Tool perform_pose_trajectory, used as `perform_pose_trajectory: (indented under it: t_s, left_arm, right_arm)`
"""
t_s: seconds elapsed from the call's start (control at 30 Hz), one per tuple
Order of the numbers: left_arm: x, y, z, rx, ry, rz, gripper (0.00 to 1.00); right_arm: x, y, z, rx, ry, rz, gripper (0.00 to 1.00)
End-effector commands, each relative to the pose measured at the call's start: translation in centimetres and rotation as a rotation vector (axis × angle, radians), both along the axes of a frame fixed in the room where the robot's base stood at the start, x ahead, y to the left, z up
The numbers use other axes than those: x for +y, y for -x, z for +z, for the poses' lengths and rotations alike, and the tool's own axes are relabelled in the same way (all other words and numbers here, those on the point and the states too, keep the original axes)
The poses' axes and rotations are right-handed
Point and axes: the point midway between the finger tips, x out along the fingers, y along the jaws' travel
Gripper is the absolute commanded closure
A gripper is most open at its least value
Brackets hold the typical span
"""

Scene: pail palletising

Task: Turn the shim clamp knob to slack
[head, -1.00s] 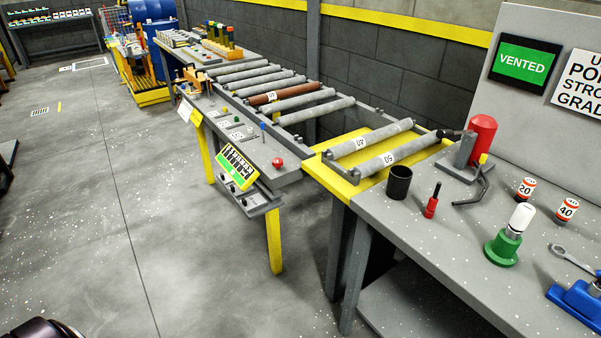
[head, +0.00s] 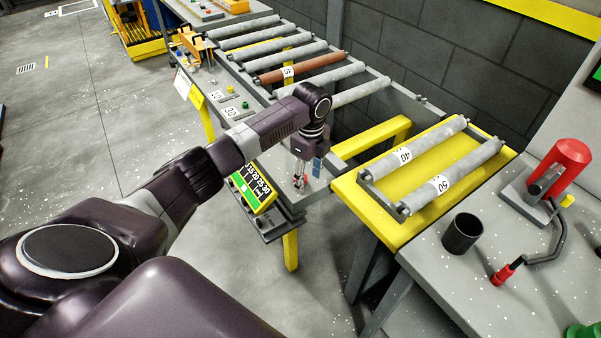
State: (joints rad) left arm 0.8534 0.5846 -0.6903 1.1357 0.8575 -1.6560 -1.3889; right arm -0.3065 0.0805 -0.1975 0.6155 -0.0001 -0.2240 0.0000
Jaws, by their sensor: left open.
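My left gripper (head: 300,184) hangs from my left arm, pointing down over the near end of the grey side rail of the roller conveyor (head: 333,189). It is open, its fingers small in the head view. A bit of red shows at the fingertips, where the red knob stood in the earlier view; the knob is mostly hidden, and contact cannot be told. No knob is legibly marked as the shim clamp. A green knob (head: 245,105) stands farther along the rail, clear of the gripper. My right gripper is not in view.
A green-and-yellow display panel (head: 252,188) hangs on the rail's front, close to my forearm. A yellow frame (head: 408,226) with rollers marked 40 and 50 lies right. A black cup (head: 462,234) and a red clamp-like device (head: 562,165) stand on the grey bench.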

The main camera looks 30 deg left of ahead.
Motion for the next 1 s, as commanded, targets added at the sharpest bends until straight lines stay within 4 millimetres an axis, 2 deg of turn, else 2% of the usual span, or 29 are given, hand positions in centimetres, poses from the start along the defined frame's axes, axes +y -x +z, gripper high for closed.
perform_pose_trajectory:
  t_s: [0.03, 0.1, 0.2, 0.27, 0.37, 0.7, 0.83, 1.0]
  left_arm:
    - [1.5, -0.8, 1.8, 0.000, -0.003, -0.013, 0.51]
    - [2.8, -1.4, 3.3, 0.002, 0.002, -0.035, 0.51]
    - [3.8, -1.8, 4.6, 0.004, 0.006, -0.054, 0.51]
    - [4.1, -1.9, 4.7, 0.006, 0.009, -0.059, 0.51]
    - [4.1, -1.8, 3.9, 0.009, 0.010, -0.062, 0.51]
    - [4.0, -1.9, -1.4, 0.007, 0.010, -0.060, 0.51]
    - [4.1, -1.9, -2.5, 0.006, 0.010, -0.061, 0.51]
    - [4.1, -1.9, -2.8, 0.005, 0.009, -0.061, 0.51]
  right_arm:
    - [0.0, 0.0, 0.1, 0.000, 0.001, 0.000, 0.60]
    - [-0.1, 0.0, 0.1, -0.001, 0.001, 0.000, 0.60]
    - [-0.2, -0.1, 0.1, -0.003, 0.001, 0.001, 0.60]
    - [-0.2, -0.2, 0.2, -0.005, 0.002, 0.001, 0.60]
    - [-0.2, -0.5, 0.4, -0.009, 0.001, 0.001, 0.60]
    - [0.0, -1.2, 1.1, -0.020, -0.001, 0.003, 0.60]
    - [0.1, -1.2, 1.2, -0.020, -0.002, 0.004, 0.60]
    - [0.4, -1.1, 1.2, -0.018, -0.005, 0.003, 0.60]
